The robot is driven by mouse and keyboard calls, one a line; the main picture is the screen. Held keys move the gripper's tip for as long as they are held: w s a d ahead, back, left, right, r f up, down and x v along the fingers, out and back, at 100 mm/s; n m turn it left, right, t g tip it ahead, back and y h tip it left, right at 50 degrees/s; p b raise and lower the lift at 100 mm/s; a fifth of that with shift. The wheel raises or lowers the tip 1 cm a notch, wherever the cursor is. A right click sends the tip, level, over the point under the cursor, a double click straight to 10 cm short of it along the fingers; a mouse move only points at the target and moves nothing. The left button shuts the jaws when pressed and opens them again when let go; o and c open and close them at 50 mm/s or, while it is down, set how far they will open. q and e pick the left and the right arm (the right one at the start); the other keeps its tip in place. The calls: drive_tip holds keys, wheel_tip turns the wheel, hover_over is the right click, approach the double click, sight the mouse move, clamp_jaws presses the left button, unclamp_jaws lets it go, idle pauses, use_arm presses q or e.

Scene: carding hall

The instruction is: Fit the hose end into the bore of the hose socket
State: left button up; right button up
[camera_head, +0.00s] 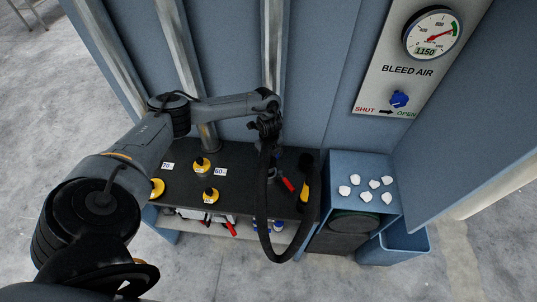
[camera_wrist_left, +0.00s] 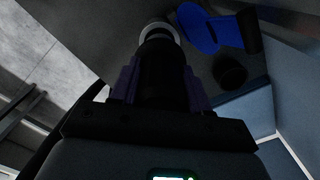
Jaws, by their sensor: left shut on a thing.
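My left gripper (camera_head: 267,130) is shut on the end of a black hose (camera_head: 262,205), above the back of the dark bench. The hose hangs from it in a long loop past the bench's front edge. In the left wrist view the hose end (camera_wrist_left: 160,75) stands between the two fingers, with a pale ring (camera_wrist_left: 156,31) at its tip. A short dark cylinder (camera_wrist_left: 230,70) and a blue part (camera_wrist_left: 208,30) lie to the right of the tip. I cannot tell whether either is the hose socket. The bore is not clearly visible. My right gripper is not in view.
The dark bench (camera_head: 235,165) holds several yellow-and-black pieces (camera_head: 201,165), number cards (camera_head: 220,172) and a red-handled item (camera_head: 287,184). A blue box top (camera_head: 345,172) with white lumps stands right. Metal posts (camera_head: 195,75) rise behind. A bleed air panel (camera_head: 395,70) is upper right.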

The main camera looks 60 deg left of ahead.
sight(269, 165)
use_arm(q)
drive_tip(key=shift+f, duration=0.5)
drive_tip(key=shift+p, duration=0.35)
idle(1.7)
drive_tip(key=shift+f+b, duration=0.35)
drive_tip(key=shift+f, duration=0.1)
idle(0.3)
drive_tip(key=shift+f+b, duration=0.7)
drive_tip(key=shift+f, duration=0.3)
drive_tip(key=shift+f+b, duration=1.1)
drive_tip(key=shift+f, duration=0.45)
drive_tip(key=o, duration=1.4)
